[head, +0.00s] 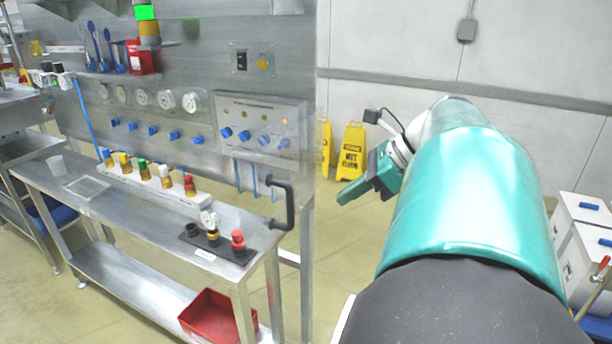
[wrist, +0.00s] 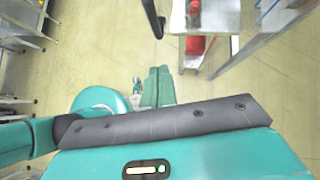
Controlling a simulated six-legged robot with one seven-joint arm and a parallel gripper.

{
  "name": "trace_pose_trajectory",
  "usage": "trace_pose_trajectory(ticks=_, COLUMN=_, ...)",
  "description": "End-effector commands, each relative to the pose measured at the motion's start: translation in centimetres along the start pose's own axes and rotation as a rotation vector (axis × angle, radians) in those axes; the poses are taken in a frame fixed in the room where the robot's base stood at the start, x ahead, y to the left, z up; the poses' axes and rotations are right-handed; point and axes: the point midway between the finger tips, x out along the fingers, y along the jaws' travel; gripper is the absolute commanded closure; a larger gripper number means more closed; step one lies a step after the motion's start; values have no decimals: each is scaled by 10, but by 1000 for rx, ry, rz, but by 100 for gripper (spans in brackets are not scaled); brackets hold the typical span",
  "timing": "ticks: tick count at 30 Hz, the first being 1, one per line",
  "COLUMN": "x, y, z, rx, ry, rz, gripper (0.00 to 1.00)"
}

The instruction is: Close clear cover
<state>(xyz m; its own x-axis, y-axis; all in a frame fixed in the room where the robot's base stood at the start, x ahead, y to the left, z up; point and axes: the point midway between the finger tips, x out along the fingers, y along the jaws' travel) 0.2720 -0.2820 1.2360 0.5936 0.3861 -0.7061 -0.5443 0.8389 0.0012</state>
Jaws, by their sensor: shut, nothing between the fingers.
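My gripper (head: 352,190) is at the end of my raised teal arm in the head view, in front of the far wall and to the right of the steel workbench. It is shut and empty, and it touches nothing. I cannot pick out a clear cover with certainty in either view. A small switch plate (head: 252,62) with a black switch and a yellow knob is on the upper panel. A flat pale plate (head: 88,187) lies on the left of the bench top; I cannot tell if it is clear.
The steel workbench (head: 135,215) carries several coloured valves and has a black handle (head: 286,205) at its right end. A red bin (head: 213,315) sits on its lower shelf. A yellow wet floor sign (head: 351,150) stands by the wall. White boxes (head: 578,235) are at right.

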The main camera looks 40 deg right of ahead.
Motion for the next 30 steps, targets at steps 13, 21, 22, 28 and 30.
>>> trace_pose_trajectory(ticks=13, x=71, y=2, z=21, rx=-6, ry=1, rz=3, gripper=100)
trace_pose_trajectory(ticks=21, x=79, y=2, z=29, rx=-4, ry=0, rz=2, gripper=100)
trace_pose_trajectory(ticks=22, x=79, y=2, z=29, rx=-4, ry=0, rz=2, gripper=100)
trace_pose_trajectory(ticks=28, x=79, y=2, z=29, rx=-4, ry=0, rz=2, gripper=100)
trace_pose_trajectory(ticks=30, x=80, y=2, z=30, rx=-2, ry=0, rz=0, gripper=100)
